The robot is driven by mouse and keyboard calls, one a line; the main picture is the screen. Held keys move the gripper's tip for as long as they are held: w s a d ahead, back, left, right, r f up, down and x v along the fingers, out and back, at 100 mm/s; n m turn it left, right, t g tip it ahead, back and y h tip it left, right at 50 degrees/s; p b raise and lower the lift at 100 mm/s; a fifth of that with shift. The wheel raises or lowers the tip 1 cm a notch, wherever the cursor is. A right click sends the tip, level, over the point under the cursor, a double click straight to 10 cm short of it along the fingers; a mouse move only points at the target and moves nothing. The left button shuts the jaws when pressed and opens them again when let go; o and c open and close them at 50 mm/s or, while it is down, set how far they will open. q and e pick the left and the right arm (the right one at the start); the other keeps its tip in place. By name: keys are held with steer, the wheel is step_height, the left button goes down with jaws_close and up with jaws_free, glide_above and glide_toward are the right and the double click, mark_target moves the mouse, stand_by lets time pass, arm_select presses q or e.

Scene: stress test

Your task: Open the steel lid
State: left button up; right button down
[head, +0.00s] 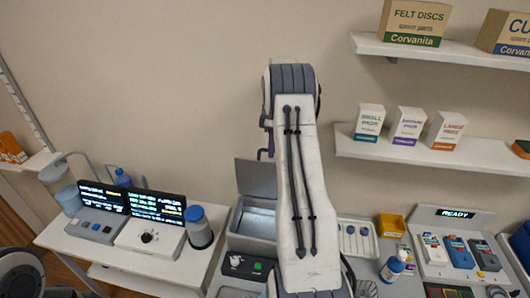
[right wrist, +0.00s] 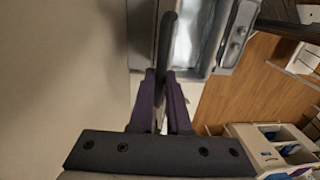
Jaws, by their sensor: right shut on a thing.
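The steel lid (head: 256,177) stands raised, close to upright, at the back of the steel basin (head: 240,243). The basin's open inside shows below it, and also in the right wrist view (right wrist: 217,35). My right arm hides the right part of lid and basin. In the right wrist view my right gripper (right wrist: 161,75) has its purple fingers shut on a dark, narrow part of the lid (right wrist: 167,35); I cannot tell whether this is its edge or its handle. In the head view only a bit of purple finger shows beside the arm. My left gripper is not in view.
Left of the basin stand a blue-capped jar (head: 199,232) and a device with lit screens (head: 150,235). On the right are a tray of round-headed tools (head: 357,240), a yellow bin (head: 391,225), a white bottle (head: 392,268) and a "READY" station (head: 455,217). Shelves hang above right.

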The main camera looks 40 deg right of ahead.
steer(key=shift+w+d+f, duration=0.1)
steer(key=shift+w+d, duration=0.25)
steer(key=shift+d, duration=0.2)
steer(key=c, duration=1)
jaws_free()
steer(key=shift+d, duration=0.1)
steer(key=shift+o, duration=0.6)
steer(key=shift+w+d+f, duration=0.15)
steer(key=shift+w, duration=0.05)
steer(key=shift+r, duration=0.25)
